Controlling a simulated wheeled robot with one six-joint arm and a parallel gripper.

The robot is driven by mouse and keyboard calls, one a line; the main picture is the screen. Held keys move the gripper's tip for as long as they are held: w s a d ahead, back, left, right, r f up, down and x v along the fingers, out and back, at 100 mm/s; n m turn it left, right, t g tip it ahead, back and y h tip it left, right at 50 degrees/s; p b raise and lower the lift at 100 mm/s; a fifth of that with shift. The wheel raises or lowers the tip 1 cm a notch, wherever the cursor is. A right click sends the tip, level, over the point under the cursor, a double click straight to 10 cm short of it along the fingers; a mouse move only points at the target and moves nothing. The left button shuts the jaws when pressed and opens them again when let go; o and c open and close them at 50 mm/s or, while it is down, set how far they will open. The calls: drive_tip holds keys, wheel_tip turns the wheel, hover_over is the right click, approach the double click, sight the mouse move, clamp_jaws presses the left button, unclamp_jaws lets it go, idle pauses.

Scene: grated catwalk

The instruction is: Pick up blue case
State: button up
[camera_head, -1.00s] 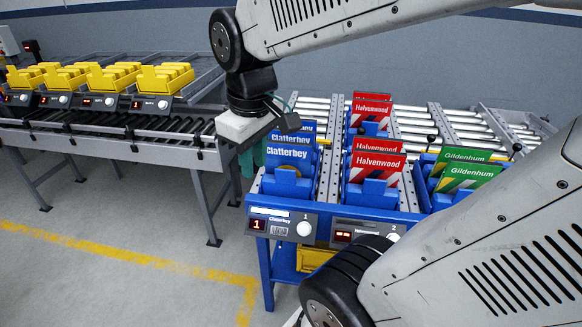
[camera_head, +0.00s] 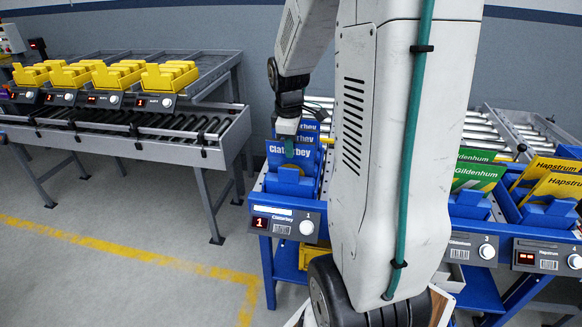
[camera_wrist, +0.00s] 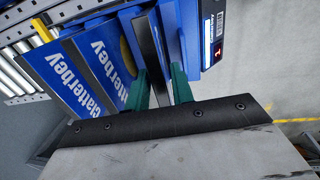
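Blue cases marked Clatterbey stand in a row in the leftmost blue holder of the rack. The front blue case (camera_head: 282,157) faces me in the head view, with another blue case (camera_head: 308,130) behind it. My gripper (camera_head: 289,147) is pointing down at the front case and partly covers it. In the wrist view, the two green fingers of my gripper (camera_wrist: 160,88) are apart, one on each side of a dark upper edge that seems to be the front case's. Lettered blue faces (camera_wrist: 112,62) show beside them. Finger contact is not clear.
Green Gildenhum cases (camera_head: 478,176) and yellow Hapstrum cases (camera_head: 556,183) stand to the right. My arm hides the holder between. A conveyor with yellow bins (camera_head: 170,77) stands at left. A display panel (camera_head: 285,223) fronts the blue holder. The floor at front left is clear.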

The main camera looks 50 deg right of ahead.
drive_tip(key=shift+w+d+f, duration=0.15)
drive_tip(key=shift+f, duration=1.35)
clamp_jaws()
drive_tip(key=shift+r, duration=0.15)
